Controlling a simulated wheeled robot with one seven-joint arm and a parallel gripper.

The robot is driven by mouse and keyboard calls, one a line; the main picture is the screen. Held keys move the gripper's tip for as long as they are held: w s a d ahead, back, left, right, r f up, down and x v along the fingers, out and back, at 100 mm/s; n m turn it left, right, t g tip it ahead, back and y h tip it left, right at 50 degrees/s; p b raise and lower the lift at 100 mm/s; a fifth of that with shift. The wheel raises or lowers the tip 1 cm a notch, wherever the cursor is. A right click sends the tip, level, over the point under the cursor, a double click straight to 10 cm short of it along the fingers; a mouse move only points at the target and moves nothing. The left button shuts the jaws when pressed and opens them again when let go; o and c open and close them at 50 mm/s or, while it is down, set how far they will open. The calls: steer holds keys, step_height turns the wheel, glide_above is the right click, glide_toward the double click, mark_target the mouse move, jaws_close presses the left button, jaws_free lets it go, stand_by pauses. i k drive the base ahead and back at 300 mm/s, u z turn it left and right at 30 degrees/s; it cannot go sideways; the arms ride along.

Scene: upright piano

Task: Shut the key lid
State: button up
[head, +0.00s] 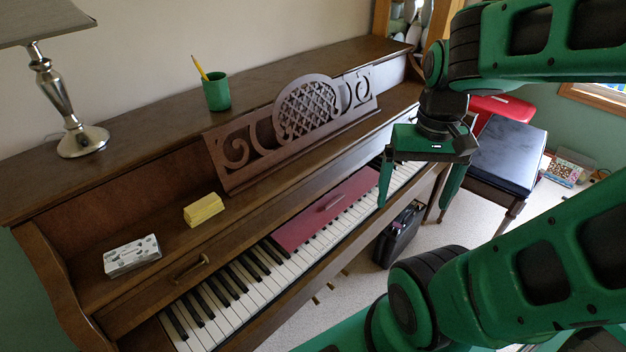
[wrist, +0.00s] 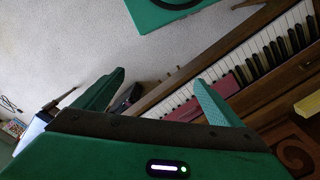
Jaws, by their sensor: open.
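The upright piano's keys (head: 240,285) are uncovered along most of their length. The key lid (head: 235,237) is open, seen as a brown wooden panel behind the keys, with a brass handle (head: 190,268) toward its left. A flat dark red thing (head: 325,210) lies across the middle keys; its red edge also shows in the wrist view (wrist: 226,86). My gripper (head: 414,200) is open and empty, pointing down near the right end of the keyboard. In the wrist view, my gripper (wrist: 160,80) has its fingers wide apart, with keys beyond the right finger.
A yellow block (head: 203,210) and a white patterned box (head: 132,256) sit on the ledge behind the keys. A music stand (head: 300,120), green pencil cup (head: 216,92) and lamp (head: 75,110) are above. A bench (head: 505,155) and black case (head: 398,235) stand right.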

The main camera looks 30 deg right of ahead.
mark_target(125, 312)
steer(key=k, duration=1.05)
steer(key=u, duration=0.55)
steer(key=i, duration=0.7)
